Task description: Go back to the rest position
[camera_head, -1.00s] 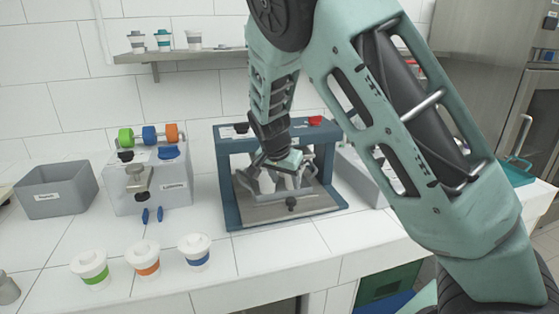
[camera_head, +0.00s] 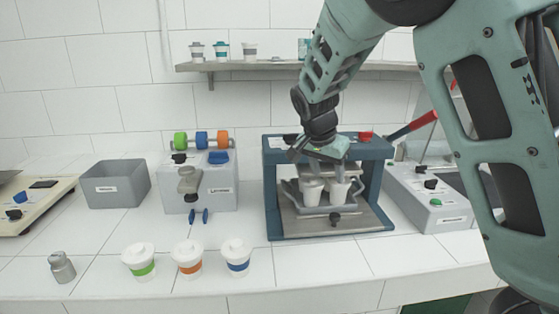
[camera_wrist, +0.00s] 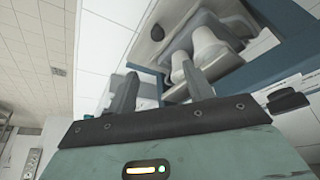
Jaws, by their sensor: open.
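My gripper (camera_head: 318,157) is open and empty, in front of the top bar of the blue frame station (camera_head: 330,226). It is above two white cups (camera_head: 311,191) (camera_head: 338,192) standing in a grey tray inside the frame. In the wrist view, the two fingers of my gripper (camera_wrist: 160,70) are spread apart with nothing between them. The pale cups (camera_wrist: 207,44) show beyond the fingers, apart from them, within the blue frame. The cups' tops are partly hidden in the head view.
Three lidded cups with green (camera_head: 140,262), orange (camera_head: 188,258) and blue (camera_head: 237,257) bands stand at the front. A grey bin (camera_head: 116,186), a dispenser (camera_head: 212,186) and a control box (camera_head: 432,200) stand on the counter. A shelf (camera_head: 290,67) hangs above.

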